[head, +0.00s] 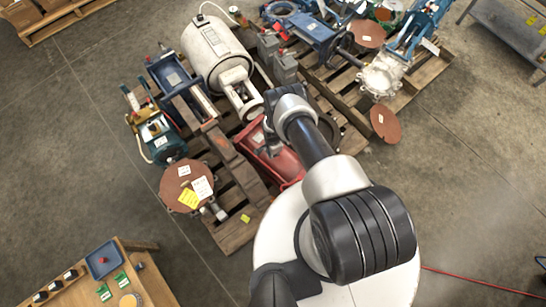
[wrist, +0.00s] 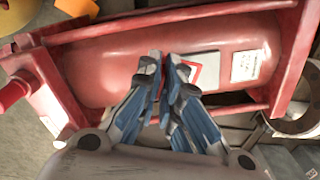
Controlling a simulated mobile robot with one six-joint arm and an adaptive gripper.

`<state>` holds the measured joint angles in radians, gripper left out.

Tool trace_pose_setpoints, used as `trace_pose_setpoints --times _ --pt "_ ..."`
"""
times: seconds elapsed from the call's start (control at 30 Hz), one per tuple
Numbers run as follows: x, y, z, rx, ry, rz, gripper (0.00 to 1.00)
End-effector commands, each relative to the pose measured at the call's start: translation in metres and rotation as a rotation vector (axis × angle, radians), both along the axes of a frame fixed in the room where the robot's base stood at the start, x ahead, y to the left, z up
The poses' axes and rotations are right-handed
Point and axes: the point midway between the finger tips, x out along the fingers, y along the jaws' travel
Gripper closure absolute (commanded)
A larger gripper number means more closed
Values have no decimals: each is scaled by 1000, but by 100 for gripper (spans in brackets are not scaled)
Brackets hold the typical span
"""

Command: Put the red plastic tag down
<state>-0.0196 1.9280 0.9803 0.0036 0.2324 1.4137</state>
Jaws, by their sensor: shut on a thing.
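My gripper (wrist: 164,62) has its two blue-grey fingers close together in the wrist view, over a red cylindrical tank. A thin sliver of red (wrist: 162,80) shows between the fingers; I take it to be the red plastic tag, mostly hidden by them. In the head view my gripper (head: 270,140) is above the red tank unit (head: 284,165) on the near pallet, and the tag cannot be made out there. Whether the tag touches the tank is unclear.
The red tank (wrist: 115,68) lies in a red frame and bears pale labels (wrist: 247,66). The pallet (head: 234,233) also carries a white tank (head: 213,52), a brown disc (head: 186,186) and blue machinery. A wooden table (head: 150,279) with a blue tray (head: 104,260) stands at lower left.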

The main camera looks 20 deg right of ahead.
Motion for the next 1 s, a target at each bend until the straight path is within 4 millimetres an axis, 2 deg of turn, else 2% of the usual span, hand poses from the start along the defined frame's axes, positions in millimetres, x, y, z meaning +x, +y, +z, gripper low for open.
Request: trace_pose_setpoints --times 0.1,0.23,0.67,0.7,1.0 --pt "-1 0 -21 0 -1 0 100" --pt "-1 0 -36 0 0 0 100" --pt "0 0 -39 0 0 0 100" --pt "0 0 -39 0 -1 0 93" --pt "0 0 -39 0 -1 0 75"
